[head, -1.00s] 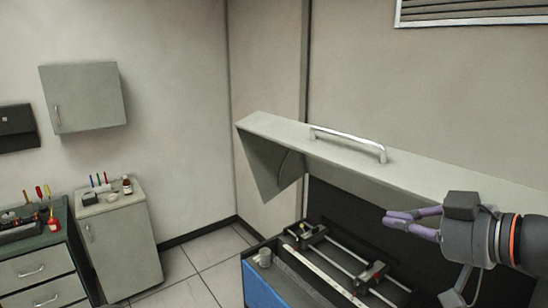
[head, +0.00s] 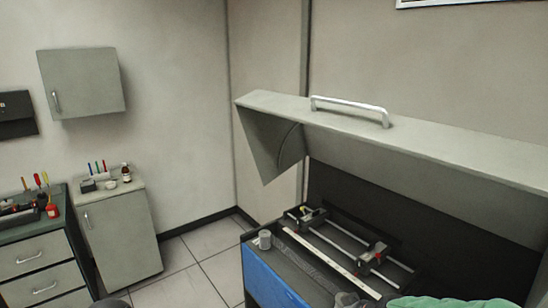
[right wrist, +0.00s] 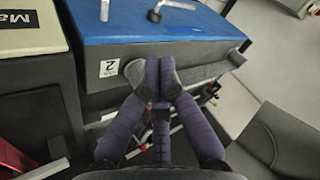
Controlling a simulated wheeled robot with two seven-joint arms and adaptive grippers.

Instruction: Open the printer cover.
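The printer cover (head: 400,146) is a long grey-green lid. It stands raised above the dark printer bed (head: 335,245), with a silver bar handle (head: 350,108) on its top edge. The rails and carriage inside the printer show below it. My right gripper (right wrist: 152,72) shows only in the right wrist view. A blue panel (right wrist: 150,22) with a dark lower edge lies beyond the fingertips. My left gripper is not in view.
A low cabinet (head: 122,240) and a drawer unit (head: 38,262) with tools stand at the left. Tiled floor (head: 205,250) between them and the printer is clear.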

